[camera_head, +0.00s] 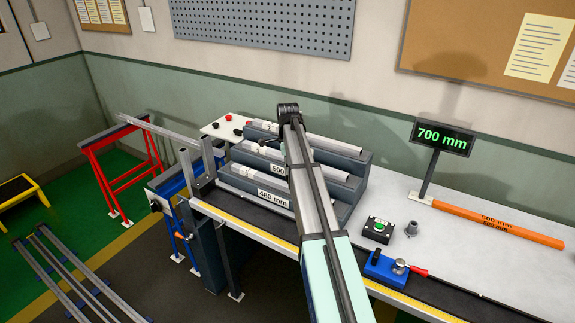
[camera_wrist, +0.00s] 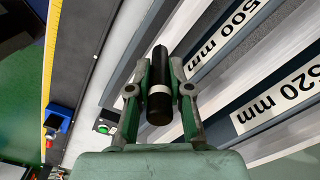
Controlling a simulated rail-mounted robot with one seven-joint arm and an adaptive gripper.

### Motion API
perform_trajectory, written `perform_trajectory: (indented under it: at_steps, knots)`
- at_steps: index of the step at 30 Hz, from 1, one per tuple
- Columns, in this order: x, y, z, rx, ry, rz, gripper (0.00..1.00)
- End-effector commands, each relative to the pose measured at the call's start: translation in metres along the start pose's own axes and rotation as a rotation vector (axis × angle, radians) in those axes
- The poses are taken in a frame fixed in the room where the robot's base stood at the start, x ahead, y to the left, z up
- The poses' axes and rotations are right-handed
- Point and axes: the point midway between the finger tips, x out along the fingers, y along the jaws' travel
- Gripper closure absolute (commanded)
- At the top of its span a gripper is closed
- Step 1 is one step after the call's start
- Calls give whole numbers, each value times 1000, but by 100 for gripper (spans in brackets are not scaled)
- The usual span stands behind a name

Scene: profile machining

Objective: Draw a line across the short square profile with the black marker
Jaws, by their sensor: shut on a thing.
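The black marker (camera_wrist: 159,72), with a white band, is clamped between the two fingers of my gripper (camera_wrist: 162,66) in the wrist view. It points away from the palm, above the stepped rack. In the head view my arm reaches over the rack, and the marker cannot be made out. I cannot tell which piece is the short square profile. A long grey profile (camera_head: 158,128) lies across the red stand at the left, and pale lengths lie in the rack (camera_head: 357,163).
The rack steps carry labels such as 500 mm (camera_wrist: 238,22) and 520 mm (camera_wrist: 272,103). A display (camera_head: 442,136) reads 700 mm. An orange bar (camera_head: 497,224), a green-button box (camera_head: 378,229) and a blue fixture (camera_head: 388,267) are on the bench. The bench's right part is mostly clear.

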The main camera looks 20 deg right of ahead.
Motion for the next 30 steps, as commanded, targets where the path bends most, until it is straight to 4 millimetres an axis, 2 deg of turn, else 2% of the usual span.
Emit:
perform_trajectory:
  at_steps: [4,12,20,22,24,30]
  knots:
    - [18,0,-1,1,0,1,100]
    - [20,-22,-13,0,0,0,100]
    - [19,2,0,-1,0,0,100]
    - [12,0,0,0,0,0,100]
    - [-6,-1,0,0,0,-3,100]
    - [-21,0,1,-1,0,-1,100]
